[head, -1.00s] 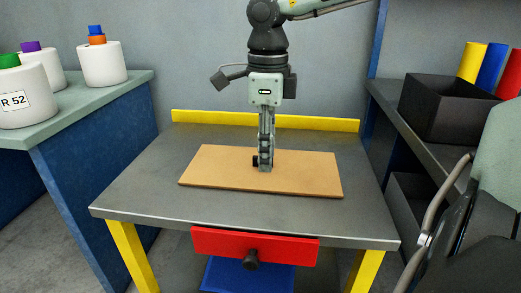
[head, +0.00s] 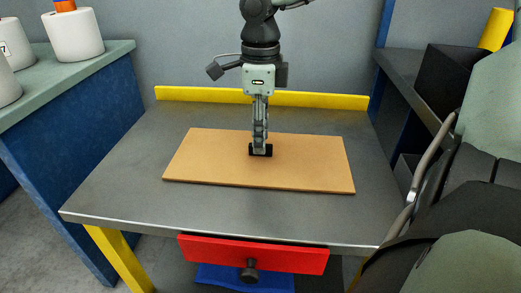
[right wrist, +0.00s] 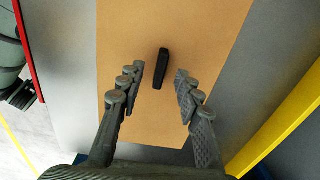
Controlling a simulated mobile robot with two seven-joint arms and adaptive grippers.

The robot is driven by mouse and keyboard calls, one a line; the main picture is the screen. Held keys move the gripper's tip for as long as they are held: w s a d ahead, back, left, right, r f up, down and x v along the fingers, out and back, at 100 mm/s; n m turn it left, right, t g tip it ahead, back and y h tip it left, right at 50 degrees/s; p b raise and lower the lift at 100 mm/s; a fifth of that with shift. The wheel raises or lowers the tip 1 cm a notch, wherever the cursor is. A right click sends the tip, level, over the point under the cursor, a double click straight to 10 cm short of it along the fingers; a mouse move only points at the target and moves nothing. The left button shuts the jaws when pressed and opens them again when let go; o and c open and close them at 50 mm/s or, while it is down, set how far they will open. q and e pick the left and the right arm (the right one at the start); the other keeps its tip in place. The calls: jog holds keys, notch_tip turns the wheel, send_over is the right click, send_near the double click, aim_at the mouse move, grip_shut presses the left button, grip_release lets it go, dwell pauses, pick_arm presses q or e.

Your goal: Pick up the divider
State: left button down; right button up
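The divider (head: 210,160) looks like a flat tan board lying on the grey table, with a small black handle near its middle. The board (right wrist: 130,140) and the black handle (right wrist: 161,68) also show in the right wrist view. My right gripper (head: 260,146) points down over the handle, which shows on both sides of the fingers. In the right wrist view its fingers (right wrist: 159,75) are open and apart, with the handle between them in the picture and no visible contact. My left gripper is not in view.
The grey table (head: 120,185) has a yellow rail (head: 310,99) at the back and a red drawer (head: 210,249) in front. Bobbins (head: 75,35) stand on the left bench. A dark bin (head: 450,85) stands on the right shelf. The table around the board is clear.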

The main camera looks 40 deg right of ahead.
notch_tip(320, 180, down, 2)
jog(key=shift+f, duration=0.1)
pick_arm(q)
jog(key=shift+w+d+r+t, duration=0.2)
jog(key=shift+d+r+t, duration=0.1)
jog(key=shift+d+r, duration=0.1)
pick_arm(e)
grip_shut()
jog(key=shift+r, duration=0.25)
